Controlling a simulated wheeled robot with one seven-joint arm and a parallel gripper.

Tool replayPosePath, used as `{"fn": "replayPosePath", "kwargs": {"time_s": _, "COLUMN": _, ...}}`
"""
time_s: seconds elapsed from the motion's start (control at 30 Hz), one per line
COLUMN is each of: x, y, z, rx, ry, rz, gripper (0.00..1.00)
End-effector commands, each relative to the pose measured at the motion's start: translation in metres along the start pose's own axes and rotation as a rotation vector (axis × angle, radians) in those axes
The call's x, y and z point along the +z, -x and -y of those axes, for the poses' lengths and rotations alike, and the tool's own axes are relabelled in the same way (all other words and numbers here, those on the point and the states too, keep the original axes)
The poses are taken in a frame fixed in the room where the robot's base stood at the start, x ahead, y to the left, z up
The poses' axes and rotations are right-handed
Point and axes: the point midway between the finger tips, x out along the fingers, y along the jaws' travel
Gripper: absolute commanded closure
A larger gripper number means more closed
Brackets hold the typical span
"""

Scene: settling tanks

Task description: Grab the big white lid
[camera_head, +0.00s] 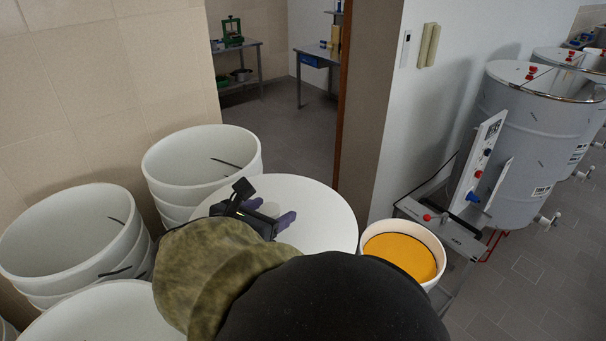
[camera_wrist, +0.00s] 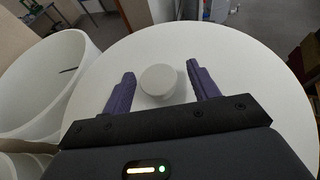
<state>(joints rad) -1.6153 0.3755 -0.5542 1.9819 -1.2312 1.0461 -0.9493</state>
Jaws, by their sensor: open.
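The big white lid (camera_head: 318,212) is a round, flat disc in the middle of the head view, partly hidden by my arm. In the wrist view the lid (camera_wrist: 235,55) fills most of the picture, with a short round white knob (camera_wrist: 163,82) on top. My gripper (camera_head: 266,214) is over the lid, and its two purple fingers are apart. In the wrist view my gripper (camera_wrist: 160,84) is open, with one finger on each side of the knob. A gap shows between each finger and the knob. The fingers' height against the knob is hard to judge.
Stacked white tubs (camera_head: 200,160) stand behind left of the lid, with more tubs (camera_head: 70,235) at far left. A bucket with orange contents (camera_head: 400,255) is close at right. Grey metal tanks (camera_head: 530,130) stand further right. A wall corner (camera_head: 365,110) rises behind; open floor (camera_head: 290,135) lies beyond.

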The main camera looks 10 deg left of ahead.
Motion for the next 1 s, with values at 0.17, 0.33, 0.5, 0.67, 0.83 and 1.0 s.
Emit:
{"fn": "replayPosePath", "kwargs": {"time_s": 0.17, "x": -0.001, "y": -0.0047, "z": -0.0003, "rx": 0.002, "ry": -0.001, "rz": -0.001, "gripper": 0.4}}
{"fn": "replayPosePath", "kwargs": {"time_s": 0.33, "x": -0.0011, "y": -0.0043, "z": -0.0004, "rx": 0.002, "ry": -0.001, "rz": -0.001, "gripper": 0.4}}
{"fn": "replayPosePath", "kwargs": {"time_s": 0.5, "x": -0.0009, "y": -0.0044, "z": -0.0003, "rx": 0.002, "ry": -0.001, "rz": -0.001, "gripper": 0.4}}
{"fn": "replayPosePath", "kwargs": {"time_s": 0.67, "x": -0.0008, "y": -0.0045, "z": -0.0002, "rx": 0.001, "ry": -0.001, "rz": -0.001, "gripper": 0.56}}
{"fn": "replayPosePath", "kwargs": {"time_s": 0.83, "x": -0.0007, "y": -0.0045, "z": -0.0001, "rx": 0.001, "ry": -0.001, "rz": -0.001, "gripper": 0.89}}
{"fn": "replayPosePath", "kwargs": {"time_s": 1.0, "x": -0.0003, "y": -0.0044, "z": -0.0002, "rx": 0.001, "ry": -0.001, "rz": 0.0, "gripper": 0.92}}
